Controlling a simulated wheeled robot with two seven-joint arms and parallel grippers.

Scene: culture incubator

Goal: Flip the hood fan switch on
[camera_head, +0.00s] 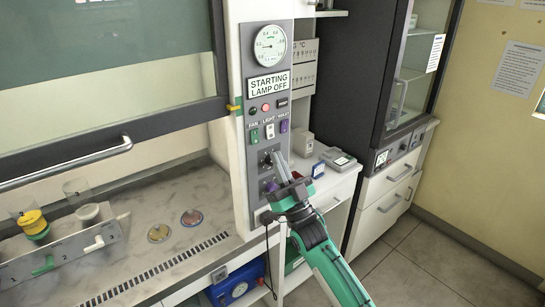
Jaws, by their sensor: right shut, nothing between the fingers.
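The hood fan switch (254,135) is a small green rocker under the label FAN on the grey control panel (254,95) of the hood. Beside it to the right are the white light switch (269,131) and a purple switch (284,127). My right gripper (276,157) is shut and empty. Its fingertips are in front of the panel, below and to the right of the fan switch, beside a dark knob (264,161). I cannot tell whether they touch the panel. The switch's on or off position is too small to tell. My left gripper is not in view.
The hood's sash has a metal handle (70,163) at left. Dishes (191,217) and a rack with tubes (65,255) are on the hood's worktop. A white counter (325,185) with small devices (338,160) is right of the panel. A dark cabinet (355,70) stands behind.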

